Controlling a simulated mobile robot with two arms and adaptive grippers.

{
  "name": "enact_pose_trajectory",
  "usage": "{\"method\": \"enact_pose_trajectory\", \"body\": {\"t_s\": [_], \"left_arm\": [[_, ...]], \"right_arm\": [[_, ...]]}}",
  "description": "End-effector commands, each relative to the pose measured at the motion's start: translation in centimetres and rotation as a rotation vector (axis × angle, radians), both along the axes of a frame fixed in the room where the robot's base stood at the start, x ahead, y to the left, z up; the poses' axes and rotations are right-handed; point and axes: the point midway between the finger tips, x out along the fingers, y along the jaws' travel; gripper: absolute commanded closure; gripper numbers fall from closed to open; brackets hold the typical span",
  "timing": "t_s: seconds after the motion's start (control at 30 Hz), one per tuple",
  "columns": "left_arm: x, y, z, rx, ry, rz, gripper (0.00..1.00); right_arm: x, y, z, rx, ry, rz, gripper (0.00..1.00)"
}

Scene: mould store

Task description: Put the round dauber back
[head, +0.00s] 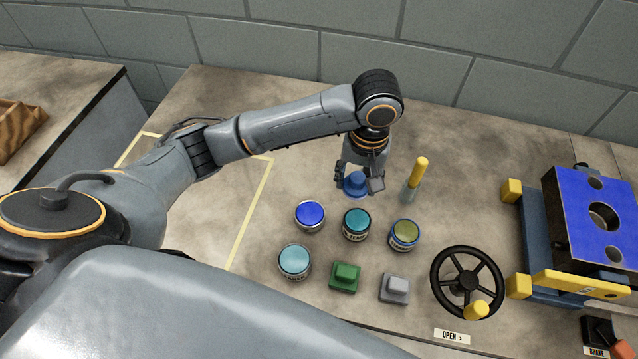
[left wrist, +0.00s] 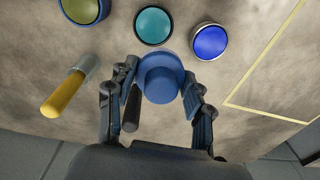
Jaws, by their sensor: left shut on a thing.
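The round dauber (head: 356,184) is blue, with a round knob on a wider round base. It also shows in the left wrist view (left wrist: 161,80), upright between the fingers. My left gripper (head: 358,180) points down and is shut on it, behind the row of tins. The dauber is at or just above the bench; I cannot tell whether it touches. A green square dauber (head: 345,276) and a grey square dauber (head: 395,288) stand at the bench front. My right gripper is not in view.
Tins stand in front of the gripper: blue (head: 310,214), teal (head: 356,223), olive (head: 404,235), light teal (head: 295,261). A yellow-handled tool (head: 417,175) stands close right. A black handwheel (head: 467,283) and blue-faced mould (head: 601,195) are farther right. A yellow outline (head: 251,213) marks bare bench left.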

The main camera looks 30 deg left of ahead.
Motion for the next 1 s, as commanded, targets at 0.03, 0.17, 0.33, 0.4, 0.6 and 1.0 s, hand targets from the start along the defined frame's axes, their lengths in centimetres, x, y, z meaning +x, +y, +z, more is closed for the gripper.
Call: {"method": "enact_pose_trajectory", "body": {"t_s": [0.03, 0.17, 0.33, 0.4, 0.6, 1.0], "left_arm": [[1.0, -0.8, -0.7, -0.005, 0.000, 0.019, 0.78], [2.2, -1.7, 0.0, -0.007, 0.009, 0.054, 0.78], [3.0, -0.2, -0.3, -0.004, 0.015, 0.070, 0.78], [3.4, 1.4, -1.0, -0.002, 0.016, 0.072, 0.78], [4.9, 6.2, -3.2, -0.002, 0.016, 0.073, 0.78], [6.4, 10.5, -8.5, -0.006, 0.014, 0.065, 0.78]], "right_arm": [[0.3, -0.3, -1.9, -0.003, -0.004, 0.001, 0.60], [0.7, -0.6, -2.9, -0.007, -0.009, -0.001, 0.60], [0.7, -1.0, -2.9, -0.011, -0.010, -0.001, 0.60], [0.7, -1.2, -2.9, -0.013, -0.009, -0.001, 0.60], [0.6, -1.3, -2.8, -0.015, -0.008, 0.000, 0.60], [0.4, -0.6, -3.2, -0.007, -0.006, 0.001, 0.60]]}}
